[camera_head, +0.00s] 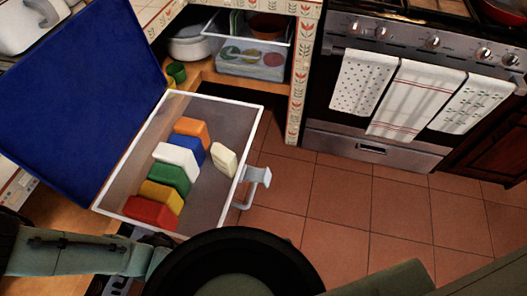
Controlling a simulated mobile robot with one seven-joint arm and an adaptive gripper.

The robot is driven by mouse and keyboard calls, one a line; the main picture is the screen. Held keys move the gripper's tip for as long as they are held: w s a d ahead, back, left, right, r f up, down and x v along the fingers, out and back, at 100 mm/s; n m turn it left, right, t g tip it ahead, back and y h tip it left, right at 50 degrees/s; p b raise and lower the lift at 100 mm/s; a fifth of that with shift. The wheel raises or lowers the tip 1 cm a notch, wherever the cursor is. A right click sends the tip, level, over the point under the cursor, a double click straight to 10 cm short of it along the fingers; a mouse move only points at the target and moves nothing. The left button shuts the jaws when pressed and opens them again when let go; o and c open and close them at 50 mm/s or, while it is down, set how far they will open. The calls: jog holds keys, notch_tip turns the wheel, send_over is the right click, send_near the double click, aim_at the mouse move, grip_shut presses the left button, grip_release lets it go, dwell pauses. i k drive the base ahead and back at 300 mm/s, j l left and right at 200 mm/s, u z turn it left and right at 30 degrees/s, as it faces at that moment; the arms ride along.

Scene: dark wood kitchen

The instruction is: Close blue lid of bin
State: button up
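The bin (255,101) is a clear box with a white rim. It is open at the top, and several coloured blocks lie in it: orange, blue, white, green, yellow, red and cream. Its blue lid (80,95) stands raised on the bin's left side, tilted up and away from the opening. A light grey handle-like part (251,186) sticks out on the bin's right side. Parts of my arm cross the bottom left, near the bin's lower edge. I cannot make out my gripper's fingers in this view.
A green cup (176,72) stands behind the bin. A shelf at the back holds a white pot (190,43) and a clear container (250,62). The oven (375,150) with hanging towels stands at the right. Tiled floor (350,205) is clear between bin and oven.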

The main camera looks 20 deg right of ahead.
aim_at(71, 106)
jog(key=l, duration=0.35)
jog(key=i+l, duration=0.35)
jog(key=i+l+z, duration=0.15)
jog(key=i+l, duration=0.25)
jog(key=i, duration=0.15)
